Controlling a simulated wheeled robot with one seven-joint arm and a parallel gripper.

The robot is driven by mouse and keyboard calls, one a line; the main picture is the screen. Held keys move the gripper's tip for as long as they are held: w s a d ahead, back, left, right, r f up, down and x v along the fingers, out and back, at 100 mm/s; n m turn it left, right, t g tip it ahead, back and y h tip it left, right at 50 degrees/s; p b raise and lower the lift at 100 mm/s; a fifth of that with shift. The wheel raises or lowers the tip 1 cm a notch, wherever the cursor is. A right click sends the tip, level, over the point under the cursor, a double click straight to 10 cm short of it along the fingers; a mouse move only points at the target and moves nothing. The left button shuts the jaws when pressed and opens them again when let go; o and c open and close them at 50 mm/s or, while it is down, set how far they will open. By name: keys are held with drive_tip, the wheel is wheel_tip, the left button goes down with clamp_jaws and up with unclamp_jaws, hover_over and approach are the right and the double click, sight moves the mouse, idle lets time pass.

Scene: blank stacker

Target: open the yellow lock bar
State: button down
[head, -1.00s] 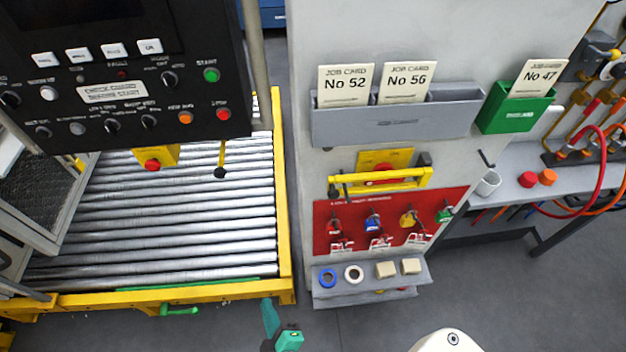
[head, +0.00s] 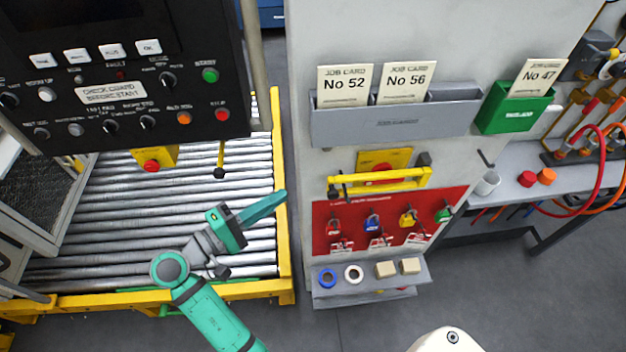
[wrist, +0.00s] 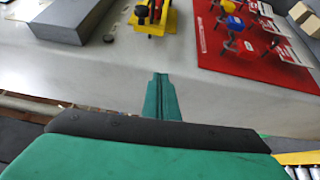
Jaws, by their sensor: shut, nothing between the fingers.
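The yellow lock bar (head: 378,181) runs across a yellow plate with a red part (head: 385,160) on the grey panel, above the red lock board. In the wrist view one end of the yellow lock bar (wrist: 152,20) shows at the top, with a black knob (wrist: 142,11) on it. My gripper (head: 284,194) is shut and empty. In the head view its fingertips are left of the lock bar and a little lower, apart from it. In the wrist view my gripper (wrist: 161,80) points toward the bar's end, with a gap between them.
The red board (head: 350,240) below the bar carries several coloured padlocks. A shelf (head: 420,275) with rings and blocks is under it. A grey card holder (head: 360,125) is above. The control box (head: 130,125) hangs left over the roller conveyor (head: 110,210).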

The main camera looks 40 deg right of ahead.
wheel_tip(320, 180, up, 4)
drive_tip(key=s+m+g, duration=0.2)
drive_tip(key=m+g, duration=0.1)
drive_tip(key=g, duration=0.1)
drive_tip(key=shift+y, duration=0.3)
drive_tip(key=x, duration=0.8)
drive_tip(key=shift+d+r, duration=0.15)
drive_tip(key=shift+d, duration=0.15)
